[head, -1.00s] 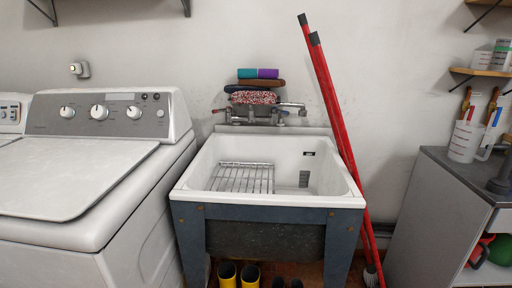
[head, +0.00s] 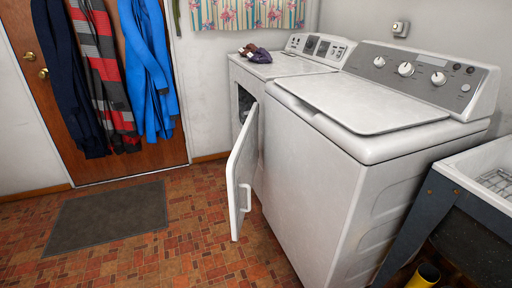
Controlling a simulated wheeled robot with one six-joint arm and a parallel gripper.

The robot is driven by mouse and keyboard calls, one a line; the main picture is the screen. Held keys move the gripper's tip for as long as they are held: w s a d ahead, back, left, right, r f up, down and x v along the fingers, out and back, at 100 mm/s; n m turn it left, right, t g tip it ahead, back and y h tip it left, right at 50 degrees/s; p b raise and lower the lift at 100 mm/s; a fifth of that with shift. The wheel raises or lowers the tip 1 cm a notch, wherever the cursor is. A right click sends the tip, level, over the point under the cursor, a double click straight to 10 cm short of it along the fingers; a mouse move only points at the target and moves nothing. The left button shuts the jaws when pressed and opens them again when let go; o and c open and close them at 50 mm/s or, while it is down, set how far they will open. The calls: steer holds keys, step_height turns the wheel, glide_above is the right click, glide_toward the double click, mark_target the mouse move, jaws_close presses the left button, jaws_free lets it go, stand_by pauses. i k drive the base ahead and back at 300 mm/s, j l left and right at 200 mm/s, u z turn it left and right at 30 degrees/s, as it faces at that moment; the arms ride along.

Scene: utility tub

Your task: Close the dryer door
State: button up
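The dryer (head: 292,66) is the white machine at the back, beyond the nearer white washer. Its white door (head: 240,172) stands wide open, swung out from the dryer's front into the room. A white handle (head: 245,197) shows on the door near its free edge. The dark drum opening (head: 245,103) is partly visible behind the door. My gripper is not in view.
The washer (head: 330,170) stands beside the dryer, close to the open door. The utility tub (head: 480,175) is at the right, with a yellow boot (head: 424,275) below. A grey mat (head: 108,216) lies on the open brick-patterned floor. Coats hang on a wooden door (head: 60,120).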

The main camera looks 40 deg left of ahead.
mark_target(242, 162)
steer(key=i+l+u, duration=0.1)
steer(key=l+u, duration=0.2)
steer(key=u, duration=0.2)
steer(key=i+l+u, duration=0.1)
steer(key=l+u, duration=0.25)
steer(key=u, duration=0.15)
steer(key=l+u, duration=0.35)
steer(key=u, duration=0.15)
steer(key=l+u, duration=0.3)
steer(key=u, duration=0.15)
steer(key=i+j, duration=0.1)
steer(key=j, duration=0.15)
steer(key=i+j, duration=0.1)
steer(key=j, duration=0.15)
